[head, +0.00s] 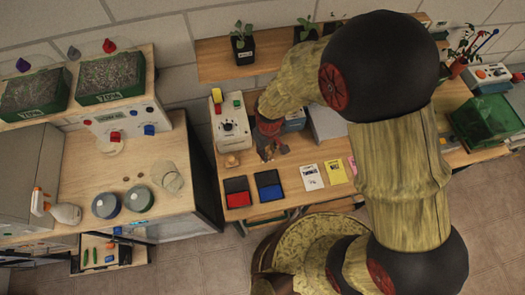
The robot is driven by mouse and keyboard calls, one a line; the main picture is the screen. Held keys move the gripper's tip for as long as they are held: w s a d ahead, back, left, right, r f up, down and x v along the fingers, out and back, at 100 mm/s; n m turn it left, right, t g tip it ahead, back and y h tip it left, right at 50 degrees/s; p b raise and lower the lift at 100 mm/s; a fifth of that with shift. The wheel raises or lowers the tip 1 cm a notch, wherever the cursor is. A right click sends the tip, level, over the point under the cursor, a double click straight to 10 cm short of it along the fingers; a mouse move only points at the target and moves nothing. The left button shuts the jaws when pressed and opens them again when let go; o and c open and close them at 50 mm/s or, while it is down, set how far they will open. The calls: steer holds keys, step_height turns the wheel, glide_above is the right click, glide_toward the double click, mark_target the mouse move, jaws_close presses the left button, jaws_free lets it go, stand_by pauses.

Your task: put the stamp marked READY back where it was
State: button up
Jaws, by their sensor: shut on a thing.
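My gripper (268,152) hangs over the desk (205,145), behind the red and blue ink pads and beside the white device. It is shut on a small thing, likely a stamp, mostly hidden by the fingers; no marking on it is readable. A small tan wooden thing (232,160), perhaps another stamp, stands on the desk to the left of my gripper. The red ink pad (236,191) and the blue ink pad (268,186) lie in front. The word READY is not legible anywhere.
A white device with a dial (232,127) stands left of my gripper. A white card (311,177), a yellow card (335,172) and a pink card lie to the right. A potted seedling (243,45) stands on the shelf (213,65) behind. My arm covers the desk's right part.

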steer(key=w+f, duration=0.1)
steer(key=w+a+f, duration=0.1)
steer(key=f, duration=0.1)
steer(key=w+a+f, duration=0.1)
steer(key=shift+w+f, duration=0.1)
steer(key=shift+f, duration=0.3)
steer(key=shift+w+f+p, duration=0.1)
steer(key=shift+f+p, duration=0.2)
steer(key=shift+f, duration=1.3)
steer(key=shift+f, duration=0.1)
steer(key=o, duration=0.8)
steer(key=shift+o, duration=0.6)
step_height(320, 180, up, 12)
steer(key=shift+r+b, duration=0.2)
steer(key=shift+b, duration=0.1)
